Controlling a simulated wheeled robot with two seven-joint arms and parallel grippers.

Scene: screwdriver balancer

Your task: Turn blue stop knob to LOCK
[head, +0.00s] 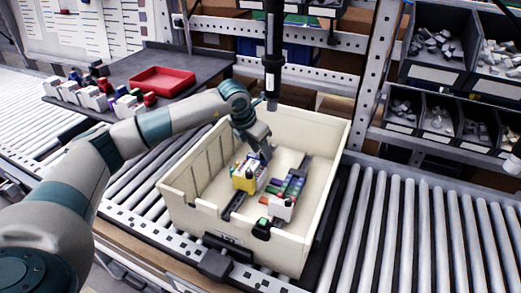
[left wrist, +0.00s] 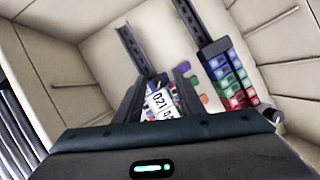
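My left gripper (head: 262,152) reaches down into the cream bin (head: 190,203), just above and behind a yellow-and-white module (head: 244,180). In the left wrist view its two dark fingers (left wrist: 161,76) stand apart. A white label (left wrist: 159,103) with dark characters shows between them, with small blue and red bits around it. I cannot tell whether the fingers touch anything. I cannot make out a blue stop knob or a LOCK mark; small blue parts show near the label and in the coloured terminal row (left wrist: 232,82). My right gripper is not in view.
A dark tool (head: 272,60) hangs vertically just behind the bin. Dark rails and a white module (head: 281,208) lie in the bin. Roller conveyors (head: 420,230) flank it. A red tray (head: 162,80) and several small modules sit at the left back. Parts bins (head: 440,115) stand right.

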